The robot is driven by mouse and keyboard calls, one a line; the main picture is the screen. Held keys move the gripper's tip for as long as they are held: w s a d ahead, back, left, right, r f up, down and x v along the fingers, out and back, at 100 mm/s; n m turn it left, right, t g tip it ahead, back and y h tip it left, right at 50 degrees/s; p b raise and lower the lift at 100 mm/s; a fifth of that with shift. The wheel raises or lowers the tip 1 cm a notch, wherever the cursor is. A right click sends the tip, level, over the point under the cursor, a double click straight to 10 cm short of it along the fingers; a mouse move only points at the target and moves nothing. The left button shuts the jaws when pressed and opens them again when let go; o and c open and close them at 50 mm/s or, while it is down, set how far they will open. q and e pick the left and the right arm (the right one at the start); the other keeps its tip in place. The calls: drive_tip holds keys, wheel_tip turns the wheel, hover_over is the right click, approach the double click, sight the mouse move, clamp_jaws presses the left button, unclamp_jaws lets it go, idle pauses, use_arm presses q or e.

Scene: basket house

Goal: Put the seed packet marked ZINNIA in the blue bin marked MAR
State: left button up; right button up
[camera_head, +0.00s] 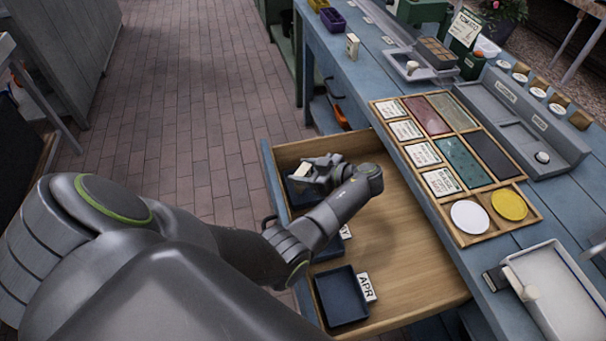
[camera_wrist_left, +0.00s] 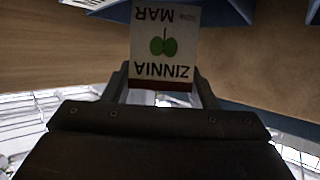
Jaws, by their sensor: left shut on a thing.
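My left gripper (camera_head: 316,172) is shut on the ZINNIA seed packet, at the far-left part of the open wooden drawer. In the left wrist view, the white packet (camera_wrist_left: 165,45) stands between the fingers, reading ZINNIA and MAR upside down with a green sprout picture. In the head view, only a small pale bit of it (camera_head: 303,169) shows at the fingers. A dark blue bin (camera_head: 296,193) lies below the gripper, partly hidden. Another bin's white label (camera_head: 345,232) peeks out by my arm, unreadable. The near blue bin (camera_head: 342,297) is marked APR. I cannot read MAR on any bin.
The drawer (camera_head: 400,285) is pulled out from the blue bench, its right part bare. A divided wooden tray (camera_head: 470,240) with seed cards and coloured panels sits on the bench top. A grey tray (camera_head: 560,290) stands at the right. Brick floor lies left.

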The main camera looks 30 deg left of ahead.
use_arm(q)
drive_tip(key=shift+f, duration=0.9)
use_arm(e)
drive_tip(key=shift+a+f, duration=0.15)
drive_tip(key=shift+a, duration=0.3)
drive_tip(key=shift+d, duration=0.1)
use_arm(q)
drive_tip(key=o, duration=0.5)
drive_tip(key=shift+f, duration=0.15)
drive_tip(key=o, duration=0.5)
drive_tip(key=shift+c, duration=0.2)
use_arm(e)
drive_tip(key=shift+d+f, duration=0.15)
drive_tip(key=shift+d, duration=0.2)
